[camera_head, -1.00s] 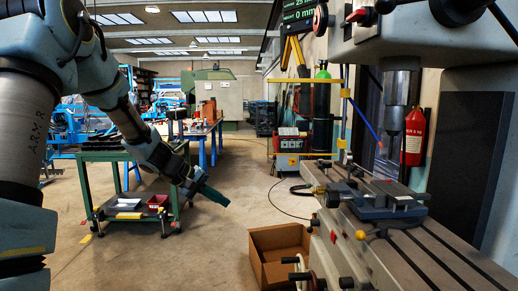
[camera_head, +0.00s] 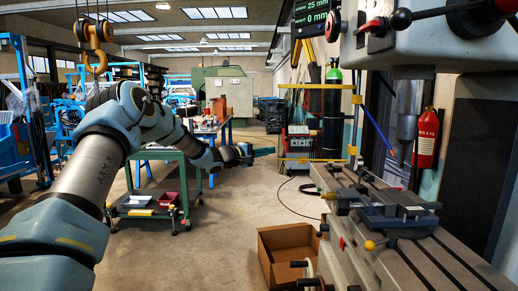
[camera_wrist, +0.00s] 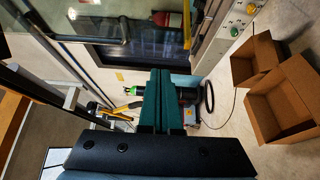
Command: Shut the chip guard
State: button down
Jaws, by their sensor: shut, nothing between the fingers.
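The chip guard (camera_head: 318,86) appears to be the clear panel with yellow top and bottom bars. It stands swung out to the left of the milling machine, on an upright post (camera_head: 354,130) at its right edge. My gripper (camera_head: 272,151) is shut and empty, pointing right. In the picture its tips lie just left of the guard's lower left corner; I cannot tell the gap in depth. In the wrist view my teal fingers (camera_wrist: 161,90) are pressed together with nothing between them.
The milling table (camera_head: 425,255) with a vise (camera_head: 395,212) fills the lower right, below the spindle (camera_head: 408,110). An open cardboard box (camera_head: 285,255) stands on the floor beside it. A green cart (camera_head: 150,157) is behind my arm. The middle floor is clear.

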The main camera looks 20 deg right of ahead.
jog(key=s+p, duration=0.2)
jog(key=s, duration=0.1)
jog(key=shift+s+d+p, duration=0.1)
jog(key=shift+p, duration=0.25)
jog(key=shift+f, duration=0.1)
dwell(0.4)
